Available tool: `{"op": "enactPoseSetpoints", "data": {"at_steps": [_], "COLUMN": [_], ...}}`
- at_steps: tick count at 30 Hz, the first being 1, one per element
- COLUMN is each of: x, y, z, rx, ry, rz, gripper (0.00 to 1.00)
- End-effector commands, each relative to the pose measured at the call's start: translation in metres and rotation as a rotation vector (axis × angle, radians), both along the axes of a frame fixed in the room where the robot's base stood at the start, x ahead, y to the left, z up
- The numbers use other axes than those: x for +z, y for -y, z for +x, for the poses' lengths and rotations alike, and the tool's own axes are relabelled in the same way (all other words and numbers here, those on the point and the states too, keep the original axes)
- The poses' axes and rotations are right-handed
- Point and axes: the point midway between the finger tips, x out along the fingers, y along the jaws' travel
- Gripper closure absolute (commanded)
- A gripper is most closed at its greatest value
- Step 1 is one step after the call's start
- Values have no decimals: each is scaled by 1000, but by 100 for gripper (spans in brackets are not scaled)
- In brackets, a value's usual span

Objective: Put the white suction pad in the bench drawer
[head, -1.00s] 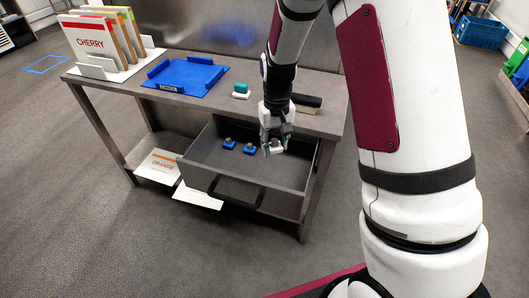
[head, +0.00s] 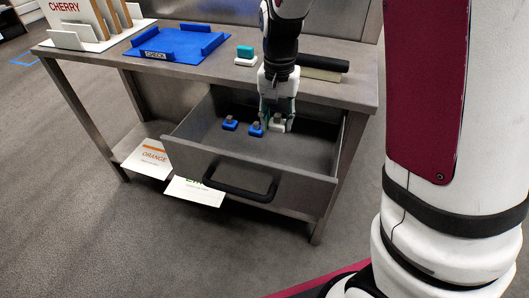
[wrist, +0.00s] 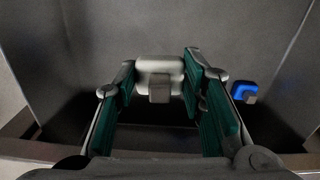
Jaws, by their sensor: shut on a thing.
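The white suction pad (head: 277,126), with a grey stem, is inside the open bench drawer (head: 250,158), toward its back right. My gripper (head: 276,119) reaches down into the drawer and is shut on the pad. In the wrist view the pad (wrist: 160,66) sits between the two green-lined fingers. I cannot tell whether the pad touches the drawer floor.
Two blue pads (head: 230,123) (head: 256,130) stand in the drawer just left of the white one. On the bench are a blue tray (head: 172,45), a teal-and-white block (head: 245,55) and a black-handled tool (head: 322,65). Labelled cards (head: 148,158) lie below.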

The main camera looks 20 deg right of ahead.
Motion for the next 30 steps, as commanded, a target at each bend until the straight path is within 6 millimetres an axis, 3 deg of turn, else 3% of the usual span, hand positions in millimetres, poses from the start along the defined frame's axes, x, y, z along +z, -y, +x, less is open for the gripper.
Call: {"op": "enactPoseSetpoints", "data": {"at_steps": [8,15,23,30], "x": [-14,-50,-70,-106], "y": [0,0,0,0], "z": [1,0,1,1], "rx": [-74,-79,-78,-78], "ry": [-1,-3,-2,-2], "rz": [3,3,4,3], "gripper": [87,87,87,87]}}
